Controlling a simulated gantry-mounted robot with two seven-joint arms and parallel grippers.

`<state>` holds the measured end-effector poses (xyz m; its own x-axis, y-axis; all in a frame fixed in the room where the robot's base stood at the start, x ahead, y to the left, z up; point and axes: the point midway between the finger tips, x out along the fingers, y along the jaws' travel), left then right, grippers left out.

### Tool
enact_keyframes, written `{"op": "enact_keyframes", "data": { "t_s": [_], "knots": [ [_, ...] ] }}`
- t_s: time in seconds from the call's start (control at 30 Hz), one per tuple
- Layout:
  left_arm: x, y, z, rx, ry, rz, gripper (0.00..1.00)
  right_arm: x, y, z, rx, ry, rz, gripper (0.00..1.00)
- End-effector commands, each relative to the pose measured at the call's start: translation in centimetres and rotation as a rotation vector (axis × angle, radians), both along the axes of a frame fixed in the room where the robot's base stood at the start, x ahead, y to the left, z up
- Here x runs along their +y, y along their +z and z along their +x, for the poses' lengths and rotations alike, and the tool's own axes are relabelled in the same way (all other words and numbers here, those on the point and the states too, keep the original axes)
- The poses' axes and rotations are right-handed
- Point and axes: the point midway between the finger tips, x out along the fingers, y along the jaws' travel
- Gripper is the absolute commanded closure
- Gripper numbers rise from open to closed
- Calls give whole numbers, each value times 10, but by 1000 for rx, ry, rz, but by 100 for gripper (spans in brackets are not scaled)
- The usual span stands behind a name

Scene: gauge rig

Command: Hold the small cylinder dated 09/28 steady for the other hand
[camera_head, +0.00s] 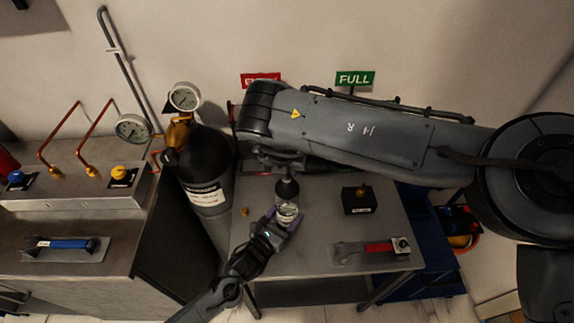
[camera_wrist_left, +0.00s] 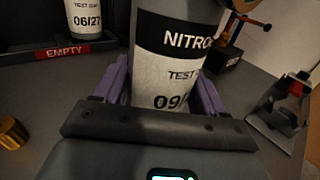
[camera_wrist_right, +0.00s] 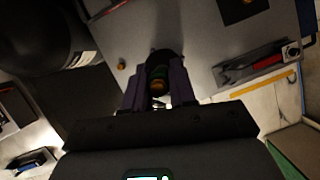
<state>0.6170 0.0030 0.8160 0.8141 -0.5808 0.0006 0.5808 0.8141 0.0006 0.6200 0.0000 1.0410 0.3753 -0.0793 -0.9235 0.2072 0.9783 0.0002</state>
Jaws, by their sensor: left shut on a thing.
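The small cylinder (camera_wrist_left: 178,62) stands roughly upright in my left gripper (camera_head: 286,219), over the middle of the table. Its pale label with a black band reads "NITRO", "TEST" and "09/"; the rest of the date is hidden. The purple fingers of my left gripper clasp it from both sides. The cylinder's dark rounded top (camera_head: 287,189) shows in the head view. My right gripper (camera_wrist_right: 157,70) is just above it, its fingers on either side of a brass-coloured part (camera_wrist_right: 158,83). Whether those fingers touch that part is unclear.
Another cylinder (camera_wrist_left: 85,18), dated 06/27, stands in the tray marked "EMPTY". A black block with a brass fitting (camera_head: 358,199) and a red-handled tool (camera_head: 380,247) lie to the right. A small brass piece (camera_head: 245,211) lies left. A large black gas cylinder (camera_head: 203,165) stands beside the table.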

Motion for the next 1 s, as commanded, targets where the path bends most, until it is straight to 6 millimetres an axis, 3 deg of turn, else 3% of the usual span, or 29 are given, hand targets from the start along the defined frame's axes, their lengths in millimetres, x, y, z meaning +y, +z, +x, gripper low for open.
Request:
{"op": "enact_keyframes", "data": {
  "t_s": [0.17,0.2,0.33,1.0],
  "knots": [
    [1,-1,0,2,1,0,70,0,0,-1,2,1,-1,100],
    [1,-1,0,2,1,0,70,0,0,-1,2,1,-1,80],
    [1,-1,0,3,2,1,70,0,-1,-1,3,1,-1,100],
    [1,-1,1,4,3,2,70,1,3,-1,3,2,0,100]
  ]
}}
